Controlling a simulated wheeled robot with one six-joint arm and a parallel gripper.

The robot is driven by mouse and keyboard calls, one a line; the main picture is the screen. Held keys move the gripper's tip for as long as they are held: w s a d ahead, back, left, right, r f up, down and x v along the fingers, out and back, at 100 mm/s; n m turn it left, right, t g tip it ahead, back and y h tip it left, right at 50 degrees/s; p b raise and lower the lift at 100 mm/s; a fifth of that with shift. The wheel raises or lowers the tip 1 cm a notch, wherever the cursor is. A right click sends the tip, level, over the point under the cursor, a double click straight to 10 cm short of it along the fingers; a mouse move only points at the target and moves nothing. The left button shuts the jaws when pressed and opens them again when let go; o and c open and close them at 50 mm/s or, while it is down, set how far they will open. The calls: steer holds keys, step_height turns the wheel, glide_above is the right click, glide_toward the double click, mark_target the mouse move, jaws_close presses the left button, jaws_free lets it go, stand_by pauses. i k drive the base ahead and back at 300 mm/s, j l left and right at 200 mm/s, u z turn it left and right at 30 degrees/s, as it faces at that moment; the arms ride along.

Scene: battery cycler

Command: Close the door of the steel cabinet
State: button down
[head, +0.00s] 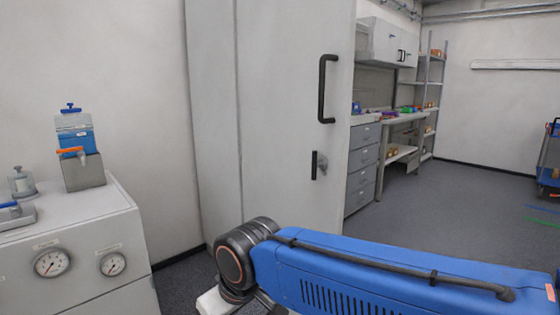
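The tall light-grey steel cabinet (213,125) stands in the middle of the head view, against the pale wall. Its door (275,120) shows a broad flat face with a black vertical bar handle (325,90) near its right edge. A small lock (318,166) sits below the handle. I cannot tell from this view whether the door is flush with the cabinet or ajar. My blue arm crosses the lower right, in front of the foot of the door. My gripper is not in view.
A white bench unit (75,235) with two gauges and a blue device (76,132) stands at the left. Drawers (362,170), a worktable (403,118) and shelving (432,90) stand behind the door's right edge. The grey floor (470,200) at right is mostly clear.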

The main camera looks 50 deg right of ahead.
mark_target(296, 58)
steer(key=z, duration=1.2)
